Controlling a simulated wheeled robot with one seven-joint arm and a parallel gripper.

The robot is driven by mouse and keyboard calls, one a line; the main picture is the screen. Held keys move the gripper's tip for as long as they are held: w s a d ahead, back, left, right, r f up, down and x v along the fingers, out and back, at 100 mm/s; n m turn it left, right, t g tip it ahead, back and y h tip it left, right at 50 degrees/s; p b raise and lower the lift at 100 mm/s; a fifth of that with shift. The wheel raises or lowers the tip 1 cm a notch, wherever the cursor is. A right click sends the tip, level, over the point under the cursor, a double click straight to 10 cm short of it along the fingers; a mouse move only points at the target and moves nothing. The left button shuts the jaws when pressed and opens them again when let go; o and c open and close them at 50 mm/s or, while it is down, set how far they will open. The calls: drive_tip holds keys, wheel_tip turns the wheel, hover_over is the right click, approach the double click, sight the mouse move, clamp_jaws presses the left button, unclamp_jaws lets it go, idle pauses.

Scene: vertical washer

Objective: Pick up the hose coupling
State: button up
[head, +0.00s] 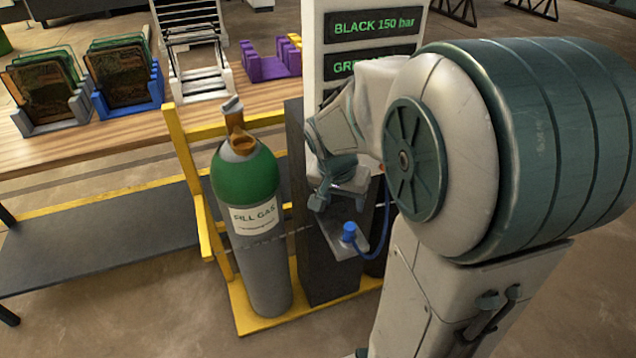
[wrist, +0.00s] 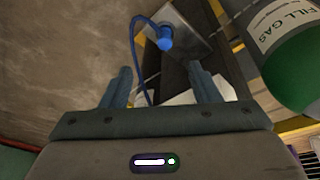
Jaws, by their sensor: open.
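The hose coupling is a small blue cylinder-like piece (head: 349,232) standing on a grey shelf (head: 335,244) on the front of a dark column, with a blue hose running from it. It also shows in the wrist view (wrist: 165,41), beyond the fingertips and roughly between them. My gripper (head: 339,204) is open and empty, pointing down a little above the coupling in the head view. In the wrist view its two fingers (wrist: 160,74) stand apart with nothing between them. No contact with the coupling is visible.
A green-topped gas cylinder (head: 262,262) labelled "FILL GAS" stands in a yellow frame (head: 188,175) left of the column. A white panel with green lettering (head: 372,25) rises behind. A wooden table (head: 110,135) with coloured racks lies at the left.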

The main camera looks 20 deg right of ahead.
sight(350, 226)
drive_tip(key=w+d+f+m+b, duration=0.1)
drive_tip(key=w+d+f, duration=0.1)
drive_tip(key=f, duration=0.4)
drive_tip(key=w+d+f+m+b, duration=0.1)
drive_tip(key=w+d+f, duration=0.1)
drive_tip(key=f, duration=0.5)
drive_tip(key=w+d+f+b, duration=0.1)
drive_tip(key=w+d+f, duration=0.1)
drive_tip(key=f, duration=0.4)
drive_tip(key=shift+w+f+m, duration=0.2)
drive_tip(key=shift+f+m, duration=0.1)
drive_tip(key=shift+m, duration=0.1)
drive_tip(key=c, duration=1.1)
